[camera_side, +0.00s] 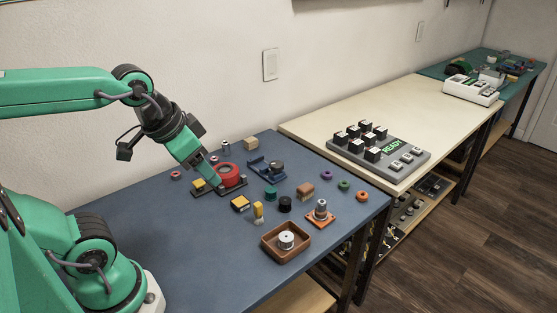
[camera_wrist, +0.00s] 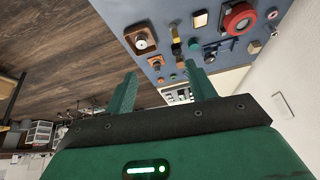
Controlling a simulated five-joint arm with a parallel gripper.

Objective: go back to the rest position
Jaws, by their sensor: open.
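My gripper (camera_side: 214,181) reaches down over the blue table from the left in the side view. In the wrist view my gripper (camera_wrist: 164,88) shows two green fingers spread apart, with nothing held between them. In the side view the fingertips overlap the dark plate carrying a red ring-shaped part (camera_side: 230,173); I cannot tell whether they touch it. The red part also shows at the top right of the wrist view (camera_wrist: 239,18). A yellow block (camera_side: 198,185) lies just left of the fingertips.
The blue table (camera_side: 190,255) holds a brown tray (camera_side: 270,251) with a silver spool, an orange base (camera_side: 321,222), a dark blue fixture (camera_side: 262,168) and several small coloured parts. A cream table (camera_side: 430,110) with a READY keypad (camera_side: 380,153) stands to the right. The table's front left is clear.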

